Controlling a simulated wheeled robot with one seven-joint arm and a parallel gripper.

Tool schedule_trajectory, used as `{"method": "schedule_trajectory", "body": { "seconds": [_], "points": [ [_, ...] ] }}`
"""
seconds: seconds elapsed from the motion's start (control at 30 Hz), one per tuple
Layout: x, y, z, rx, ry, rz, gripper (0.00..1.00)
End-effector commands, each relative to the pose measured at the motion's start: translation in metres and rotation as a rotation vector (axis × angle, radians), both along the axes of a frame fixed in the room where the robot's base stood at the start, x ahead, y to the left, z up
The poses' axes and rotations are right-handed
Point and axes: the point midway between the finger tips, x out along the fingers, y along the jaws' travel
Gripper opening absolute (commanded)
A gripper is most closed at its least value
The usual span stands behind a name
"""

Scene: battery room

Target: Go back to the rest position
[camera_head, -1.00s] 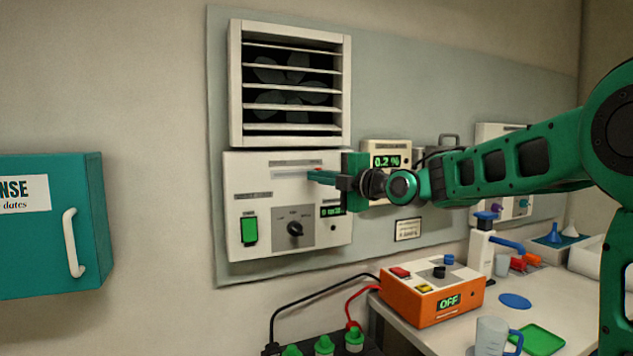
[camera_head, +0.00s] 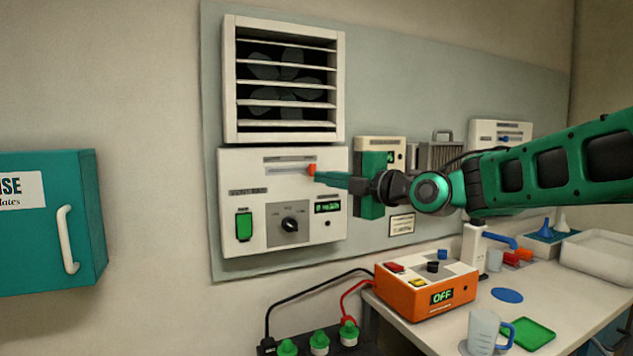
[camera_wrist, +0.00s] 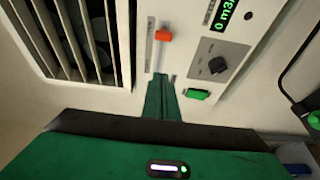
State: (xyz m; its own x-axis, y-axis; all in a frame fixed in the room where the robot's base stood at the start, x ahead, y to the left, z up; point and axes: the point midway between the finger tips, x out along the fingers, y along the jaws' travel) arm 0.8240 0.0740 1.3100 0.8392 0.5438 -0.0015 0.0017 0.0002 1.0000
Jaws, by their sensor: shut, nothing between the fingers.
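My gripper (camera_head: 318,177) is shut and empty. Its fingers point left at the white ventilation panel (camera_head: 235,182), close to its right edge. In the wrist view the shut green fingers (camera_wrist: 160,80) reach toward an orange slider knob (camera_wrist: 163,36) on that panel, with a visible gap between the tips and the knob. The orange knob also shows in the head view (camera_head: 312,169), at the right end of its slot. My arm reaches in from the right and hides part of the wall devices behind it.
A louvred fan (camera_head: 287,80) sits above the panel. A green switch (camera_head: 244,226) and black dial (camera_head: 290,224) are below the slot. An orange charger box (camera_head: 410,305) reading OFF, a jug (camera_head: 483,330) and a green tray (camera_head: 533,333) stand on the bench. A teal cabinet (camera_head: 50,240) is at left.

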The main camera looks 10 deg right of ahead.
Motion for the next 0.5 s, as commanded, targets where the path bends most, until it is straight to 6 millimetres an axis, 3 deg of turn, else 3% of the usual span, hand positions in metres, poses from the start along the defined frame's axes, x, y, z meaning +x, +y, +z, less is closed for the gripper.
{"method": "schedule_trajectory", "body": {
  "seconds": [0.37,0.5],
  "points": [
    [-0.001,-0.003,-0.002,0.003,0.013,-0.005,0.00],
    [-0.006,-0.022,-0.032,0.040,0.153,-0.060,0.00]
  ]
}}
